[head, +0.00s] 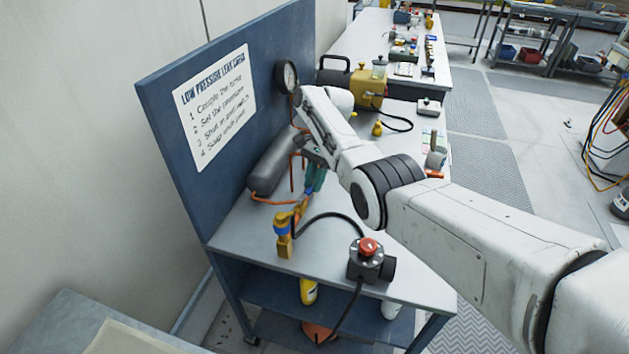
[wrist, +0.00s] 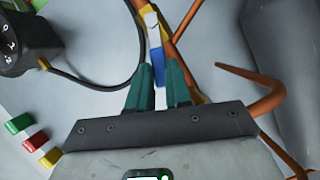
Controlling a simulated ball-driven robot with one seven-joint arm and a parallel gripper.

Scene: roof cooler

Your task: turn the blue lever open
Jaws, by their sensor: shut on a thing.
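The blue lever (wrist: 155,60) shows in the wrist view as a short blue strip between my two green fingertips, below a pale fitting on an orange pipe. My gripper (wrist: 160,74) is shut on it, one finger at each side. In the head view my gripper (head: 316,178) points down over the bench, beside the grey cylinder.
A grey cylinder (head: 274,163) lies left of my gripper, with orange pipes near it. A yellow fitting (head: 284,246) and a red-topped black box (head: 368,262) stand on the near bench. A pressure gauge (head: 287,76) is on the blue panel (head: 180,120). A yellow pump (head: 367,88) stands behind.

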